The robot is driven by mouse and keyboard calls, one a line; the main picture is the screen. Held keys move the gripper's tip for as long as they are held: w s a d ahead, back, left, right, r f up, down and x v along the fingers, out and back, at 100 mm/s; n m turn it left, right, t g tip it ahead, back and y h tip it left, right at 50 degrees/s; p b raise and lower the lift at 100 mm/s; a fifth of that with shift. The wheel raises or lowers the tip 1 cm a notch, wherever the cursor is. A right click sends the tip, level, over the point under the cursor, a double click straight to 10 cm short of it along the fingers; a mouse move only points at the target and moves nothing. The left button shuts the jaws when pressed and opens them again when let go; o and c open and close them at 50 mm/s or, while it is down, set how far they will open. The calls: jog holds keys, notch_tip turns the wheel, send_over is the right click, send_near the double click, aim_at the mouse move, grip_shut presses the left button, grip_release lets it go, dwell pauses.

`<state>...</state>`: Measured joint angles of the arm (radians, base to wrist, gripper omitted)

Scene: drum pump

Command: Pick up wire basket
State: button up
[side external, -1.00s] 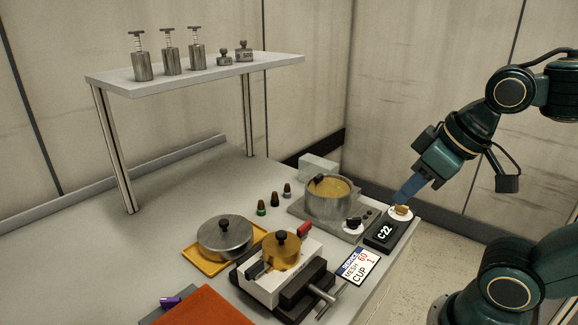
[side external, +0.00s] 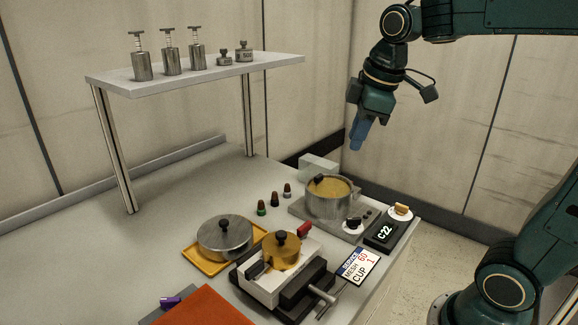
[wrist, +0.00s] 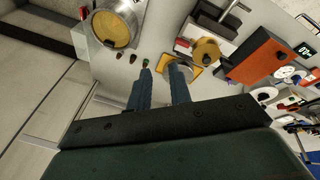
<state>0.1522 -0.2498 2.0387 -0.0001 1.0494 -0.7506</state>
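I cannot clearly make out the wire basket. A steel pot (side external: 328,204) on a grey base holds something golden-tan with a black knob at its rim. The pot also shows at the upper left of the wrist view (wrist: 136,14). A golden cup with a black knob (side external: 281,254) sits in the vise-like block at the front. My gripper (side external: 357,147) hangs in the air above and behind the pot, touching nothing. In the wrist view its two blue fingers (wrist: 162,70) stand apart with nothing between them.
A steel lidded pan (side external: 225,236) sits on a yellow tray (side external: 196,262). Several small dark-topped bottles (side external: 275,199) stand left of the pot. A C-22 display (side external: 384,236) is at the right edge. A raised shelf (side external: 125,83) holds metal canisters and weights. The back left of the table is clear.

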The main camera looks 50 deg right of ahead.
jog(key=w+d+f+n+g, duration=0.2)
jog(key=w+d+n, duration=0.4)
jog(key=w, duration=0.4)
jog(key=n+g, duration=0.1)
jog(key=n, duration=0.4)
send_over(319, 175)
notch_tip(319, 175, down, 8)
jog(key=shift+s+d+r+y, duration=0.1)
jog(key=shift+r+y, duration=0.1)
jog(key=shift+y, duration=0.1)
jog(key=shift+f, duration=0.1)
jog(key=shift+f, duration=4.2)
jog(key=shift+f, duration=2.6)
grip_shut()
